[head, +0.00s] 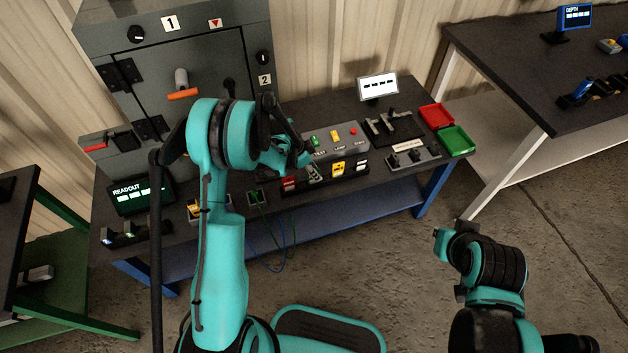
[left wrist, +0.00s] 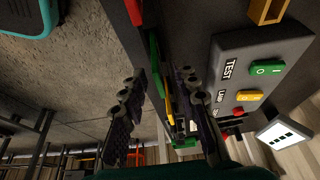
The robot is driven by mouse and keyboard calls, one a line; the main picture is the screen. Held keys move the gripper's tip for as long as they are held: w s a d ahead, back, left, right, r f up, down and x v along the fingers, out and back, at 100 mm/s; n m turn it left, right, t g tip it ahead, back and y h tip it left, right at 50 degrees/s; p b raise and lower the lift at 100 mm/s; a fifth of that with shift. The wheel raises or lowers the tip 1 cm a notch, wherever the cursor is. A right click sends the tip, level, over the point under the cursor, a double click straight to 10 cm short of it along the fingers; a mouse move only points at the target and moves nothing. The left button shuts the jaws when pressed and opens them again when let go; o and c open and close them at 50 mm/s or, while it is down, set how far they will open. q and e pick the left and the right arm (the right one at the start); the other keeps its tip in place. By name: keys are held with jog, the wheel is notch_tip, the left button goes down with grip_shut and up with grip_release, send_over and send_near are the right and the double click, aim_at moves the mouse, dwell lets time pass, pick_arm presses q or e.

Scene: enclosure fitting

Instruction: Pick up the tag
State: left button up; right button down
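A yellow tag with a dark mark (head: 338,169) stands in a low dark rack (head: 322,182) on the bench. Red, green and white pieces stand in the same rack. I cannot tell which piece the task means by the tag. My left gripper (head: 303,152) is over the rack's left part, partly hidden by its own arm. In the left wrist view its two dark fingers (left wrist: 163,76) are apart, with green and yellow edges of rack pieces seen beyond the gap. My right gripper (head: 441,234) is off the bench at lower right; its fingers are unclear.
A grey button box (head: 336,139) stands just behind the rack and shows close by in the left wrist view (left wrist: 262,75). A switch box (head: 413,158), red tray (head: 436,116) and green tray (head: 456,141) lie right. A cabinet (head: 180,60) rises at back left.

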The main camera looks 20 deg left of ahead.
pick_arm(q)
jog(key=shift+r, duration=0.1)
grip_shut()
jog(key=shift+r, duration=0.1)
